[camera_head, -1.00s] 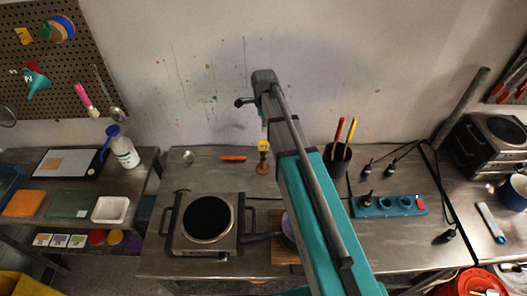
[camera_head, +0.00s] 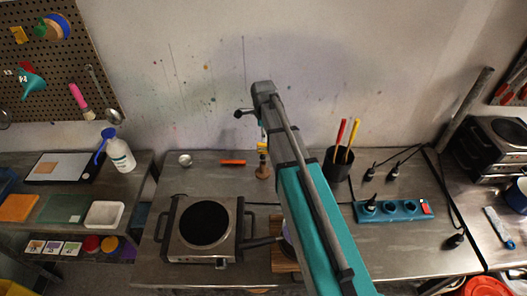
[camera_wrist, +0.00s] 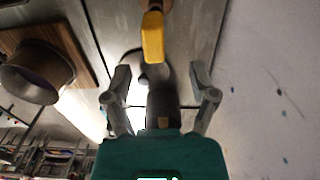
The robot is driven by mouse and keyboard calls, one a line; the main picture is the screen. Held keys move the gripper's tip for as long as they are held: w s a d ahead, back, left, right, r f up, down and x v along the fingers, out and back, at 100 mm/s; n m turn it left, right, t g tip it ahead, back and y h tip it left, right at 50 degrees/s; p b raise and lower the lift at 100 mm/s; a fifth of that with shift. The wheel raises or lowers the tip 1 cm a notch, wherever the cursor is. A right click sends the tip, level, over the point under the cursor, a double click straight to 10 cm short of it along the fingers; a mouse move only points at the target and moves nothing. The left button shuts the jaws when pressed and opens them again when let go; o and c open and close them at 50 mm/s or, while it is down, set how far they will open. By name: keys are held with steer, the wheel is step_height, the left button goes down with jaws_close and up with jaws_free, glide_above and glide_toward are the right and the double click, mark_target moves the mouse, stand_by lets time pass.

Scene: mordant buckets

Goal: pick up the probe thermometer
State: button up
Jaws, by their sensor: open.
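The probe thermometer appears to be the yellow-headed thing (camera_head: 262,147) standing near the wall on a brown, wooden-looking stand (camera_head: 263,171). In the wrist view, its yellow head (camera_wrist: 153,38) is at the top centre, with part of the brown stand above it. My gripper (camera_wrist: 161,80) is open, one finger on each side. The yellow head is beyond the fingertips, not between them, and I see no contact. In the head view, my arm hides most of the gripper.
A hot plate (camera_head: 205,225) stands left of my arm. An orange object (camera_head: 232,162) and a small metal cup (camera_head: 185,160) lie left of the stand. A wooden board (camera_wrist: 62,38) holds a round vessel.

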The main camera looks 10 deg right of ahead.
mark_target(263, 145)
steer(key=shift+f, duration=0.1)
steer(key=f+b, duration=0.3)
steer(key=shift+s+a, duration=0.2)
steer(key=shift+s, duration=0.15)
steer(key=shift+f+b, duration=1)
steer(key=shift+b, duration=0.15)
jaws_close()
